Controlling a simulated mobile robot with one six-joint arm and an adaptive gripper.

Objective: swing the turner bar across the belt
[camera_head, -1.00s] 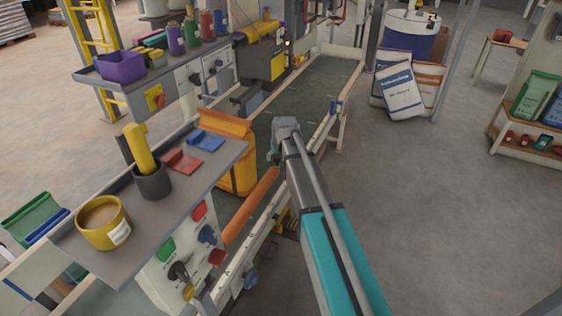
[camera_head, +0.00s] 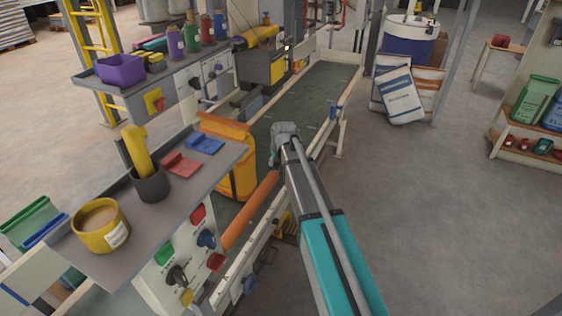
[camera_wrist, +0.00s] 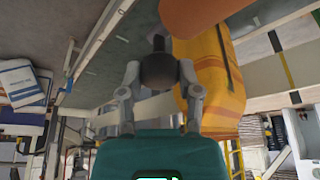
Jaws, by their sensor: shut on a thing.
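The turner bar appears to be the long orange bar (camera_head: 250,212), slanting along the near side of the belt (camera_head: 312,92). It also shows large at the top of the wrist view (camera_wrist: 205,14). My gripper (camera_wrist: 160,78) has its two fingers closed around a dark round knob (camera_wrist: 158,70) with a thin neck beyond it. How the knob joins the orange bar is not clear. In the head view my own wrist hides the fingers and knob. An orange-yellow sack (camera_head: 238,180) stands close by on the belt, right of the knob in the wrist view (camera_wrist: 222,72).
A control panel (camera_head: 180,262) with coloured knobs stands left of the bar, under a grey shelf (camera_head: 172,212) holding a yellow tub (camera_head: 102,226). White sacks (camera_head: 398,92) lean at the back right. The belt beyond the sack is empty, and the floor at right is clear.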

